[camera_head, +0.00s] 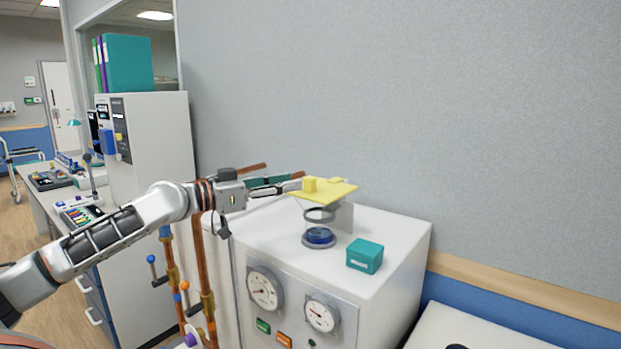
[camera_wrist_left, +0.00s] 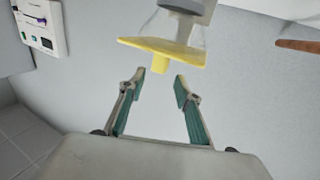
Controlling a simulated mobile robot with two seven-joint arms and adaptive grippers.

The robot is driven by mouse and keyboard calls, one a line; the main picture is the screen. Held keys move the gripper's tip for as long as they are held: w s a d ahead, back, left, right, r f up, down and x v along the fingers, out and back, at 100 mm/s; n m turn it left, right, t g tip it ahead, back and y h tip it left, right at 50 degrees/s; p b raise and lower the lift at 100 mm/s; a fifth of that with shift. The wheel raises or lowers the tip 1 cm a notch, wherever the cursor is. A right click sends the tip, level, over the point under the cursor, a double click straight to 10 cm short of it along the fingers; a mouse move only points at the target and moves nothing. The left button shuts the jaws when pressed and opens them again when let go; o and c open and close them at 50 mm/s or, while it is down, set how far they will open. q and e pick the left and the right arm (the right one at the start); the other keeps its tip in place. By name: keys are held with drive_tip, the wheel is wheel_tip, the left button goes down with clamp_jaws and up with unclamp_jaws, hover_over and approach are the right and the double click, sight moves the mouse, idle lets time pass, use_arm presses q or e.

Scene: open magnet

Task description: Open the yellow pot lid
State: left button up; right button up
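The yellow pot lid (camera_head: 335,192) is a flat plate with a small block knob (camera_head: 309,184). It sits over a see-through pot on top of a white cabinet. A grey ring and a blue round piece (camera_head: 319,236) show below it. My left gripper (camera_head: 288,186) reaches in from the left beside the knob. In the left wrist view the gripper (camera_wrist_left: 160,82) is open, with nothing between its fingertips. The lid (camera_wrist_left: 150,43) lies just beyond the fingertips, its knob (camera_wrist_left: 160,64) pointing toward the gap and apart from both fingers. My right gripper is not in view.
A teal box (camera_head: 365,256) stands on the white cabinet (camera_head: 395,240) right of the pot. The cabinet front carries two gauges (camera_head: 265,288). Copper pipes (camera_head: 203,270) run beside the cabinet under my arm. A grey wall (camera_head: 420,100) rises behind.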

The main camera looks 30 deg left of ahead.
sight(310, 177)
use_arm(q)
drive_tip(key=p+x, duration=0.2)
drive_tip(key=x, duration=0.3)
drive_tip(key=shift+w+d+r+p, duration=0.1)
drive_tip(key=shift+r+p, duration=0.05)
drive_tip(key=shift+p, duration=0.15)
drive_tip(key=shift+w+d, duration=0.35)
drive_tip(key=shift+w, duration=0.3)
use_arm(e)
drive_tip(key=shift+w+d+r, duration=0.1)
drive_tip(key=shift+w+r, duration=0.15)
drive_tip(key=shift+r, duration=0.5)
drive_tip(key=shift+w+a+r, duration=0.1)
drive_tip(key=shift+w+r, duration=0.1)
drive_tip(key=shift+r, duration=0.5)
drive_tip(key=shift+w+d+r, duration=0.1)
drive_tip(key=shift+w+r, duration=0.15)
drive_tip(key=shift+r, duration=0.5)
use_arm(q)
clamp_jaws()
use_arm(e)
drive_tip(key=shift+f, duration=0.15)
